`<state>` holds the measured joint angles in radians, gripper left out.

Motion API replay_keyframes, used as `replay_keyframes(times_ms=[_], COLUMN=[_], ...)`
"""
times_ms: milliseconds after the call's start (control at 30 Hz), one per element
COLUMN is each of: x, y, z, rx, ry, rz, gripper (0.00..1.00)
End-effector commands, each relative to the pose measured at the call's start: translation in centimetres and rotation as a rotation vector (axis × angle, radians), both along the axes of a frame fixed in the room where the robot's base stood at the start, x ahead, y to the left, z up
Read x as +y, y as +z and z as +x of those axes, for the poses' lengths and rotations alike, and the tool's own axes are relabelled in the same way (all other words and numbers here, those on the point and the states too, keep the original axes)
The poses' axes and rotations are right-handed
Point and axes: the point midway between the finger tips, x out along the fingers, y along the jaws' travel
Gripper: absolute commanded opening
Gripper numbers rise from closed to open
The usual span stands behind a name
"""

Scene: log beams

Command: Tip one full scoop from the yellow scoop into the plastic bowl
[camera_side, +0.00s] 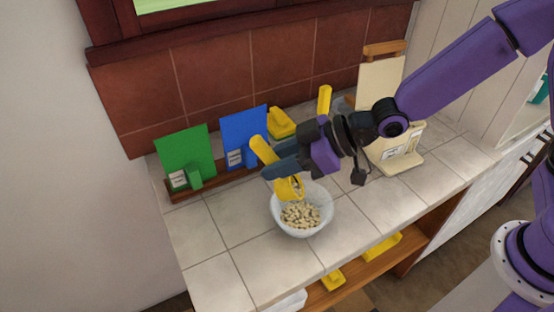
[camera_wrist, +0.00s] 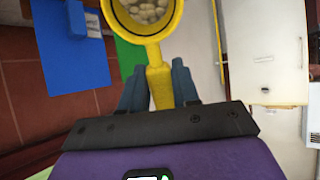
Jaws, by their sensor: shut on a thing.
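My gripper (camera_side: 274,168) is shut on the handle of the yellow scoop (camera_side: 289,188). In the wrist view, the handle (camera_wrist: 160,88) sits between the two fingers of my gripper (camera_wrist: 158,92). The scoop's round cup is at the top edge of that view, with pale pieces (camera_wrist: 148,10) inside; part of the cup is cut off. In the side view, the clear plastic bowl (camera_side: 280,221) stands on the tiled counter with pale pieces (camera_side: 300,215) in it. The scoop's cup is at the bowl's back left rim, seemingly above it. I cannot tell whether they touch.
A green board (camera_side: 187,153) and a blue board (camera_side: 245,134) stand in a wooden rack behind the bowl. A yellow object (camera_side: 281,123) lies farther back. A cream stand (camera_side: 405,155) is to the right. The counter left of the bowl (camera_side: 215,240) is clear.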

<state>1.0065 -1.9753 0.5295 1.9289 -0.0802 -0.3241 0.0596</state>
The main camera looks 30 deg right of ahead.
Motion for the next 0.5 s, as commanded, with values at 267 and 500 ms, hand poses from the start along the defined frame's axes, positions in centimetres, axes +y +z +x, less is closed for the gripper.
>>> replay_keyframes(times_ms=[267,500], x=[-0.11,-0.42], y=[-0.01,0.12], z=[-0.11,-0.31], rx=[-0.008,-0.035], ry=[0.001,0.001], rz=[0.014,0.056], gripper=[0.00,0.00])
